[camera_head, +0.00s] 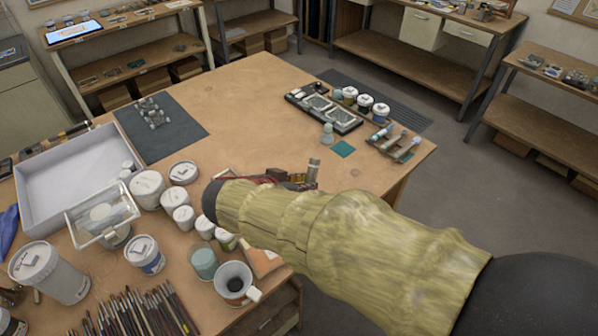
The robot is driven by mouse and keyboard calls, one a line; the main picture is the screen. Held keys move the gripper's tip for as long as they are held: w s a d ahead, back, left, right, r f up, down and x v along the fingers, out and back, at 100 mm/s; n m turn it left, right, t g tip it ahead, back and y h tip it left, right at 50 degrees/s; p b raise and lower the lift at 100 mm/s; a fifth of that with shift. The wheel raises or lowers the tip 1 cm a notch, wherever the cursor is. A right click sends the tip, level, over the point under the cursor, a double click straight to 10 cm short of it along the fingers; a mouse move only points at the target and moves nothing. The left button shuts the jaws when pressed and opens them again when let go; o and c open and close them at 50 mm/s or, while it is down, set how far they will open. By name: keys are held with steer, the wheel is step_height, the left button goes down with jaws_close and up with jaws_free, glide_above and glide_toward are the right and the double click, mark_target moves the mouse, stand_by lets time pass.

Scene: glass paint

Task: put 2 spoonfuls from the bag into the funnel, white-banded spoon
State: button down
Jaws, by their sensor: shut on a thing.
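My gripper (295,179) shows only in part, beyond my yellow-sleeved arm, over the table's middle. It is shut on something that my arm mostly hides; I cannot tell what. A small upright grey-brown piece (314,166) shows beside it. I cannot make out the white-banded spoon. A rack (396,146) with several slim pale and teal-ended tools stands at the table's right corner. An orange and white packet (264,258), partly behind my arm, lies at the near edge; I cannot tell whether it is the bag.
White lidded tubs (147,187) crowd the left of the table beside a large white tray (68,174). A black palette tray (325,109) lies far right.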

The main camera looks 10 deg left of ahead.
step_height(320, 180, down, 6)
steer(key=s+a+b, duration=0.2)
steer(key=b, duration=0.3)
steer(key=shift+f, duration=0.2)
stand_by(0.4)
steer(key=shift+w+r, duration=0.1)
steer(key=shift+r, duration=0.05)
stand_by(0.8)
steer(key=shift+w+d+r+b, duration=0.1)
steer(key=shift+w+r+b, duration=0.05)
steer(key=shift+w+r, duration=0.55)
steer(key=shift+w+d+r+b, duration=0.15)
steer(key=shift+w+r, duration=0.25)
steer(key=shift+r, duration=0.45)
steer(key=shift+a+r, duration=0.1)
steer(key=shift+r, duration=2.15)
